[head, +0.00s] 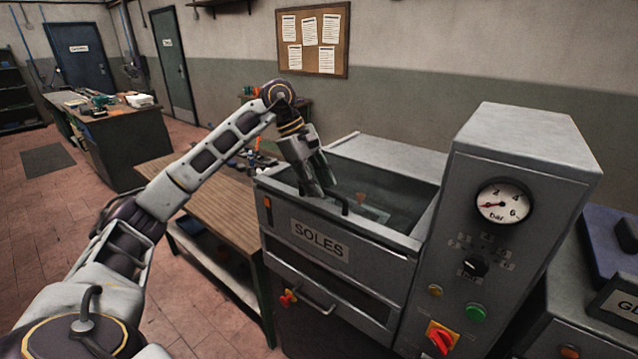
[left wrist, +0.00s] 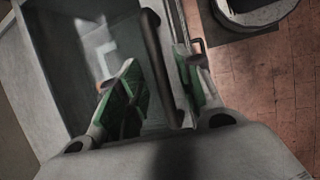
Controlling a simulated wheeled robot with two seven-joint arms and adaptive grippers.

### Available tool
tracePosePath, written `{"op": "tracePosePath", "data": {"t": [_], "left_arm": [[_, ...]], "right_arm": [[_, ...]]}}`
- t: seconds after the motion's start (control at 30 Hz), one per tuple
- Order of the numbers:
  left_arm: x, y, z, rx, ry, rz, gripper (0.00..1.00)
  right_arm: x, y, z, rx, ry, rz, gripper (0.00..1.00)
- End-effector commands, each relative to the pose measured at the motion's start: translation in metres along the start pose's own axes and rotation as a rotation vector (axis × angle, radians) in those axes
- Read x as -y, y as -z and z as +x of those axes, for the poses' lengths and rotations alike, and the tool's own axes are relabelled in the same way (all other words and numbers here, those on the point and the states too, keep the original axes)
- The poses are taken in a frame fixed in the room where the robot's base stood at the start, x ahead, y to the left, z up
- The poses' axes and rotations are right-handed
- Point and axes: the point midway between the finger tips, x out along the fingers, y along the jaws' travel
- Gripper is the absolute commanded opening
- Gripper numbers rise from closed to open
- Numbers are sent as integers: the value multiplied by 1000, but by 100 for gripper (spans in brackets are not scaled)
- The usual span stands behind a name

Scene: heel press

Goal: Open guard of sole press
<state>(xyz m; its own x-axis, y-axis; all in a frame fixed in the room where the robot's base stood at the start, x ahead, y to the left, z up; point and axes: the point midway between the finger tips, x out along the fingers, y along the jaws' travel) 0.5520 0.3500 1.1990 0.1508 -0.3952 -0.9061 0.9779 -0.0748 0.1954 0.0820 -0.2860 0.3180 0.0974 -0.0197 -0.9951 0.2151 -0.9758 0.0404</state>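The sole press (head: 320,240) is a grey machine labelled SOLES in the head view. Its guard (head: 385,205) looks like a see-through panel across the recessed top, and it appears lowered. A dark bar handle (head: 341,205) stands at the front edge of the top, partly hidden by my left gripper (head: 328,194). In the left wrist view, the green-padded fingers of the left gripper (left wrist: 160,92) are apart, with the dark handle (left wrist: 157,65) between them, nearer the right finger. I cannot tell whether they touch it. My right gripper is not in view.
A control column (head: 520,200) with a pressure gauge (head: 503,202) and buttons rises right of the press. A wooden bench (head: 215,205) with tools stands on the left. A second machine (head: 590,310) stands at the right edge. Tiled floor is clear at left.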

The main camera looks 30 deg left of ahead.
Motion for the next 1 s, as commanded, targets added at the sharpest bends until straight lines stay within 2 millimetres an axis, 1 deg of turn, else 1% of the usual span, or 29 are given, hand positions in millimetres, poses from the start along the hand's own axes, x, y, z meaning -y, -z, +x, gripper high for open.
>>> {"op": "tracePosePath", "data": {"t": [0.33, 0.37, 0.63, 1.0], "left_arm": [[0, 0, 3, 0, 1, 1, 35], [0, 0, 2, 0, 1, 1, 34], [0, 0, 2, 0, 1, 1, 0], [0, 0, 2, 0, 1, 0, 0]], "right_arm": [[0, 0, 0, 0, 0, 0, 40], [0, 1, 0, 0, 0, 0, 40], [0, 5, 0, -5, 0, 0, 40], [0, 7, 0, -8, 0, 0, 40]]}}
